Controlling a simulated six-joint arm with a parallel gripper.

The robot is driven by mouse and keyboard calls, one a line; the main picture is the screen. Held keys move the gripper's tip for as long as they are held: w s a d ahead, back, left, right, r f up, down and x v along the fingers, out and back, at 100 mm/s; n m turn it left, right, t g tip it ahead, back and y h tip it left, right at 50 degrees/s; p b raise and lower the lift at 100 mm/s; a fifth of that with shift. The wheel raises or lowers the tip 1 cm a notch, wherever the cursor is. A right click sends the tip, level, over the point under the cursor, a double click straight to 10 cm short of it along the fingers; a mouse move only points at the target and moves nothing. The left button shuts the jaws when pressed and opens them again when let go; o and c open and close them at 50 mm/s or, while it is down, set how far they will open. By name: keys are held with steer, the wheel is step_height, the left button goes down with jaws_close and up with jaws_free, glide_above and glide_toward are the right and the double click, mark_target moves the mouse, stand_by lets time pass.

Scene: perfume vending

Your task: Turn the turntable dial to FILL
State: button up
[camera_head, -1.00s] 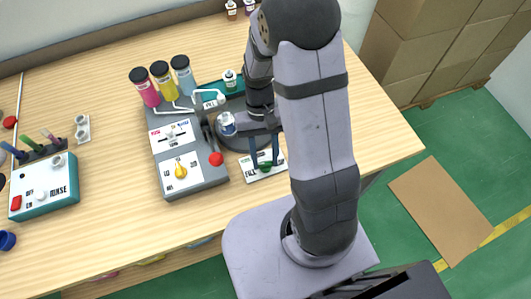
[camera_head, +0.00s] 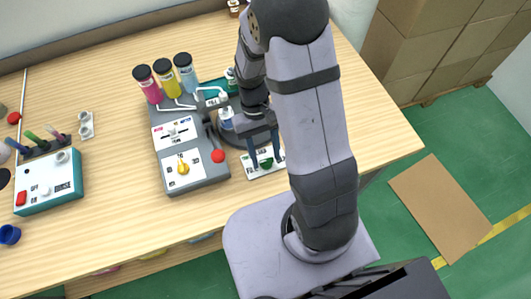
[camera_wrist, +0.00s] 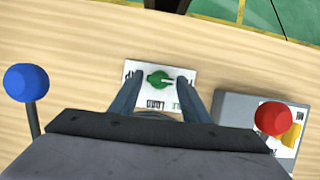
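The turntable dial is a green knob (camera_head: 266,163) on a white labelled plate (camera_head: 257,173) at the front of the dark round turntable (camera_head: 236,139). In the wrist view the knob (camera_wrist: 159,81) lies near the middle, with printed words around it upside down. Its exact pointing direction is hard to tell. My gripper (camera_head: 266,157) is open above the plate. In the wrist view the two blue-grey fingers of my gripper (camera_wrist: 159,83) stand apart on either side of the knob, with gaps between them and it. A small clear bottle (camera_head: 226,119) stands on the turntable.
A grey console (camera_head: 190,160) with a yellow knob (camera_head: 183,168) and a red ball lever (camera_head: 218,156) stands close left of the dial. A blue ball lever (camera_wrist: 28,83) shows in the wrist view. A teal rinse box (camera_head: 48,183) stands far left. The table front is clear.

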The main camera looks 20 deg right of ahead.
steer(key=shift+o, duration=0.5)
steer(key=b+v, duration=0.1)
steer(key=v, duration=0.6)
steer(key=shift+r, duration=0.15)
steer(key=shift+w, duration=0.15)
steer(key=shift+w+f+t, duration=0.25)
steer(key=shift+f, duration=0.3)
steer(key=shift+w+f+t, duration=0.25)
steer(key=shift+f, duration=0.35)
steer(key=s, duration=0.1)
steer(key=s+f, duration=0.1)
steer(key=s, duration=0.1)
steer(key=shift+s+f+t, duration=0.15)
steer(key=shift+f+t, duration=0.15)
steer(key=shift+f, duration=0.05)
steer(key=s+r+t, duration=0.2)
steer(key=s+r, duration=0.2)
steer(key=r, duration=0.1)
steer(key=shift+d+r+t, duration=0.15)
steer(key=shift+d+t, duration=0.1)
steer(key=shift+t, duration=0.15)
